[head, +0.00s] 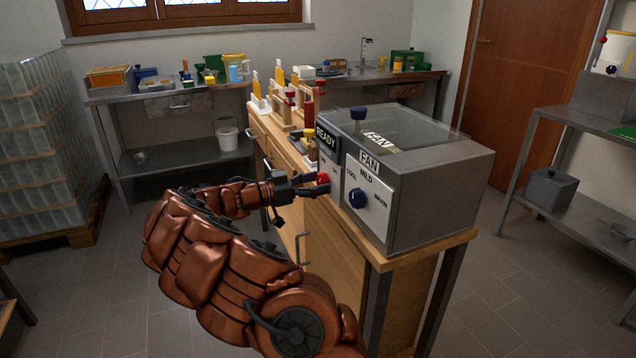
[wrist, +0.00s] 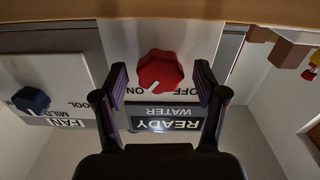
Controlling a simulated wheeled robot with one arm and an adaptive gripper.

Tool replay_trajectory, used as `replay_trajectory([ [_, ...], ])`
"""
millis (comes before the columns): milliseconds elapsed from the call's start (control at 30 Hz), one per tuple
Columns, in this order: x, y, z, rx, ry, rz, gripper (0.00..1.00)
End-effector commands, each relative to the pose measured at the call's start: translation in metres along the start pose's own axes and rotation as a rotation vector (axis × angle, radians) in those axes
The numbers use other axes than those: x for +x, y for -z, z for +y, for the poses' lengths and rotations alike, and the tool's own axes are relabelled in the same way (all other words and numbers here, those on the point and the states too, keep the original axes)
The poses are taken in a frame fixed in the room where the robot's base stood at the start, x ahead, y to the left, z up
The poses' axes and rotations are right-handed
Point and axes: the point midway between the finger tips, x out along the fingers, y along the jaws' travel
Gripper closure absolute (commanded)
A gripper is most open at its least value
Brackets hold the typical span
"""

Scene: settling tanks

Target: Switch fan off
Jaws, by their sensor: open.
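The FAN panel (head: 369,178) is a white plate on the front of a grey box, marked COOL, MILD and WARM. Contact with the red knob cannot be told.
The grey box (head: 440,200) has a glass top and stands on a wooden cabinet (head: 330,255). White and yellow items (head: 280,90) stand behind it along the cabinet. A metal shelf (head: 590,125) is at the right. The floor (head: 520,290) in front right is clear.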

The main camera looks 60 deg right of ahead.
Motion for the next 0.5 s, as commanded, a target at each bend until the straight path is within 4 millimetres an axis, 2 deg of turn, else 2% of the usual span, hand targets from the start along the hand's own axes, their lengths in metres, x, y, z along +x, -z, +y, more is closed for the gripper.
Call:
replay_trajectory([
  [300,0.0047,-0.0002,0.0002,-0.001,0.0,0.0,0.29],
  [500,0.0046,-0.0002,0.0001,-0.001,0.0,0.0,0.5],
])
